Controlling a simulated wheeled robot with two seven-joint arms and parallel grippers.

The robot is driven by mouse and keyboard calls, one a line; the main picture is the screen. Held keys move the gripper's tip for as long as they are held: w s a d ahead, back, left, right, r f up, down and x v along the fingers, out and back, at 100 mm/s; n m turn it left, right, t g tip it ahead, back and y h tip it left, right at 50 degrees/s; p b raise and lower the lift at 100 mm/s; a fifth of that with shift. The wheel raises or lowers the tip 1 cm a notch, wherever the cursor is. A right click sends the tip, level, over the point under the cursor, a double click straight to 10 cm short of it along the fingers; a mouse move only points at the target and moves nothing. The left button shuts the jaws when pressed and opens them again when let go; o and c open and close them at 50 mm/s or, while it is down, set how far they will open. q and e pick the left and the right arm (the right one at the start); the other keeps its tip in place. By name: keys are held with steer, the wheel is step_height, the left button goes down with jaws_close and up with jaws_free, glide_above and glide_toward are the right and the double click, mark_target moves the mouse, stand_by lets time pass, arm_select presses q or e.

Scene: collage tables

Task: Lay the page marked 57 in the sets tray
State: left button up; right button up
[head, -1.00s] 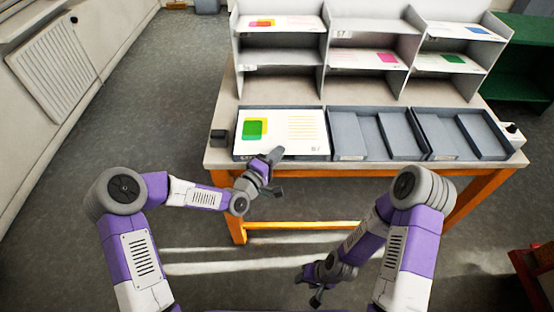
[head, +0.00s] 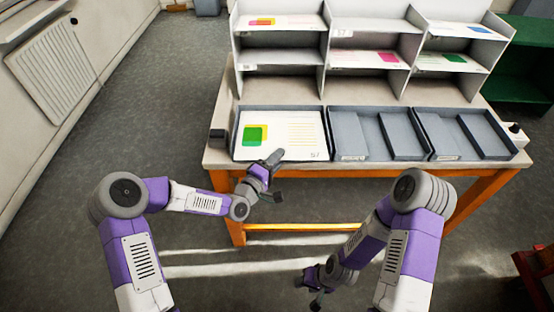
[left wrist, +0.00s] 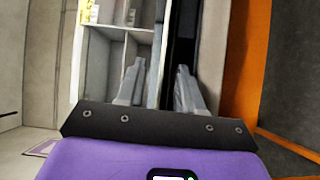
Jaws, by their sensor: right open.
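The page marked 57 (head: 280,135) is white, with a green square on yellow and lines of yellow text. It lies flat inside the left grey tray (head: 236,140) on the table, its number at the lower right corner. The page covers most of that tray's floor, and I see no readable tray label. My right gripper (head: 307,293) is open and empty, low in front of the table.
Two more grey trays, a middle one (head: 376,118) and a right one (head: 462,118), stand empty beside it. A pigeonhole shelf (head: 372,88) with several pages stands behind. A small dark block (head: 217,136) sits at the table's left edge.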

arm_select(q)
steer(key=p+v, duration=0.2)
steer(key=v, duration=0.5)
steer(key=shift+s+a, duration=0.2)
steer(key=shift+s, duration=0.05)
